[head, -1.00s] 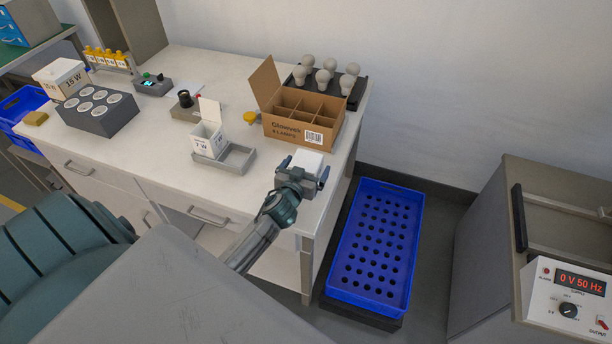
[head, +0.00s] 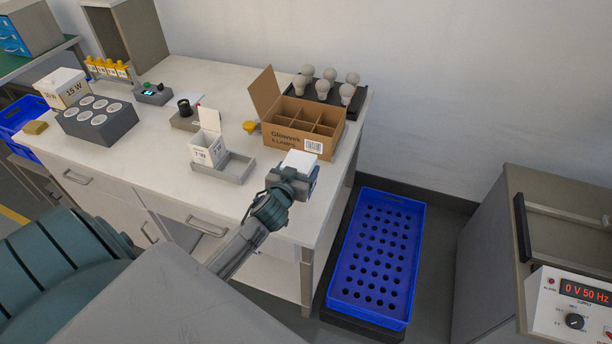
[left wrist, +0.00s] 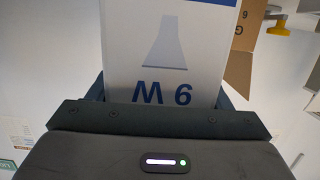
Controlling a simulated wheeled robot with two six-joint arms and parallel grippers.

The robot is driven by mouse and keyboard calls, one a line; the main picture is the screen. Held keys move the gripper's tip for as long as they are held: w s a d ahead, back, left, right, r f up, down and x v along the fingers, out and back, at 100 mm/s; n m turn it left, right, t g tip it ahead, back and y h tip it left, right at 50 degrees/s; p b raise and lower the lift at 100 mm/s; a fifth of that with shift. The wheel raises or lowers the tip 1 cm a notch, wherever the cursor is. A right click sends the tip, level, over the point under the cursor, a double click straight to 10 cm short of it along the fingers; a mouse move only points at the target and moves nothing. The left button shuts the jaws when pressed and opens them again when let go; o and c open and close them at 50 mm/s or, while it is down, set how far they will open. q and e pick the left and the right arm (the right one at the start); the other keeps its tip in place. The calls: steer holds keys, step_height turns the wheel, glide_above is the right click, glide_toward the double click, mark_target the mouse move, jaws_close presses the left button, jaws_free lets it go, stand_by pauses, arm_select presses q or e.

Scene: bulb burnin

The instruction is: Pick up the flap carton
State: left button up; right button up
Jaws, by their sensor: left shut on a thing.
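My left gripper (head: 292,178) is shut on a small white carton (head: 301,160), near the front right edge of the workbench. In the left wrist view this carton (left wrist: 172,50) stands between the fingers, with a lamp drawing and "9 W" upside down on its face. I cannot tell whether it touches the bench. Another small white carton (head: 207,150), marked 7 W with its flap raised, stands at the grey tray (head: 238,170). The brown divided carton (head: 292,140) stands behind the gripper, its flap up and its compartments open. My right gripper is not in view.
Several bulbs stand in a black rack (head: 328,92) at the back. A blue perforated crate (head: 375,255) is right of the bench. The bench front is mostly clear.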

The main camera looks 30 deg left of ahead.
arm_select(q)
steer(key=s+a+r+b, duration=0.1)
steer(key=s+a+b, duration=0.2)
steer(key=s+a, duration=0.7)
steer(key=shift+r+b, duration=0.15)
steer(key=shift+b, duration=0.2)
